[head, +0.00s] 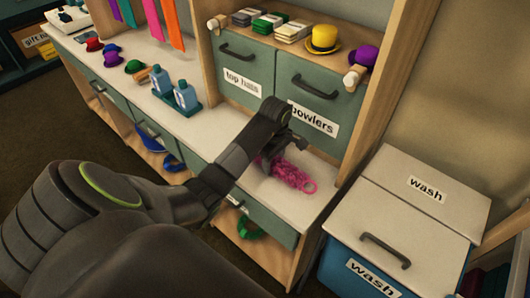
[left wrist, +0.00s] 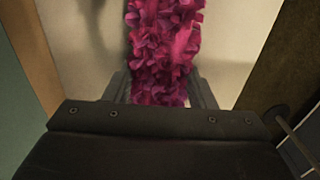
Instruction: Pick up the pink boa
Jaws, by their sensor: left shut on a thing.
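The pink boa (head: 290,174) is a ruffled magenta strip with a loop at its right end. In the head view it is at the white counter (head: 312,204) below the drawers; I cannot tell whether it touches the counter. My left gripper (head: 275,152) reaches over it from the left and is shut on it. In the left wrist view the boa (left wrist: 165,45) runs up from between the two fingers (left wrist: 162,92). The fingertips are partly hidden by the boa in the wrist view and by my wrist in the head view. My right gripper is in neither view.
Drawers labelled "top hats" (head: 240,72) and "bowlers" (head: 315,105) stand just behind my left gripper. A blue "wash" bin (head: 350,262) with a closed pale lid (head: 420,190) is at the right. Blue bottles (head: 185,96) and small hats (head: 110,58) stand on the counter to the left.

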